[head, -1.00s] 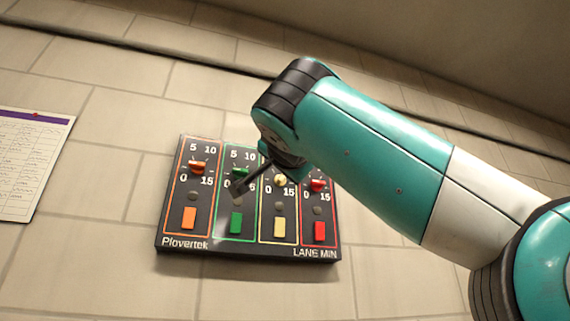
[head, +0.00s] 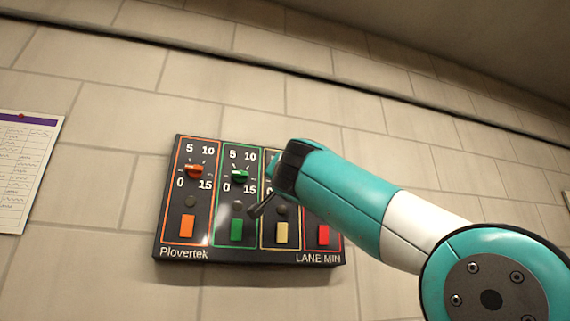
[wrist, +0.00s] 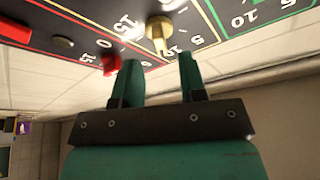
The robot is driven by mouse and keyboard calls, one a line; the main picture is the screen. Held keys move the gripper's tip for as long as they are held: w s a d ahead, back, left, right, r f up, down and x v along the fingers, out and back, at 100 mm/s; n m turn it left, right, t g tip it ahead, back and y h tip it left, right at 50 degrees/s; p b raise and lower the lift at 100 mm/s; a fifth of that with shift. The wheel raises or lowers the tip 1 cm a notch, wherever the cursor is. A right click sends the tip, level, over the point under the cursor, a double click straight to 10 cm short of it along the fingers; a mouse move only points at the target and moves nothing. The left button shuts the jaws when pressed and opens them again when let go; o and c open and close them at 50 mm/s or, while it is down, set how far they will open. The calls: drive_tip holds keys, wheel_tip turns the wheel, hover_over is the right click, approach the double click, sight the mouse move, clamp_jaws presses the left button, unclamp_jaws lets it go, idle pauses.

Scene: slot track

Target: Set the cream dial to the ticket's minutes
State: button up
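The cream dial (wrist: 159,34) shows in the wrist view as a pale gold knob with a ring of numbers around it. My gripper (wrist: 162,57) is open and empty, its two teal fingers apart. The dial appears just beyond the fingertips, roughly in line with the gap between them; I see no contact. In the head view my arm hides the cream dial, so its setting cannot be read there. The cream lane's button (head: 281,233) shows below my wrist. A pinned paper sheet (head: 22,172) with a purple header hangs at the left; its writing is illegible.
The dark panel (head: 172,250) also carries an orange dial (head: 194,171) and a green dial (head: 240,176). A red dial (wrist: 110,65) sits close to my left finger in the wrist view. Each lane has a coloured button.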

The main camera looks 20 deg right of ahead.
drive_tip(key=shift+p+x, duration=1.05)
drive_tip(key=shift+x, duration=0.95)
drive_tip(key=shift+c, duration=0.2)
clamp_jaws()
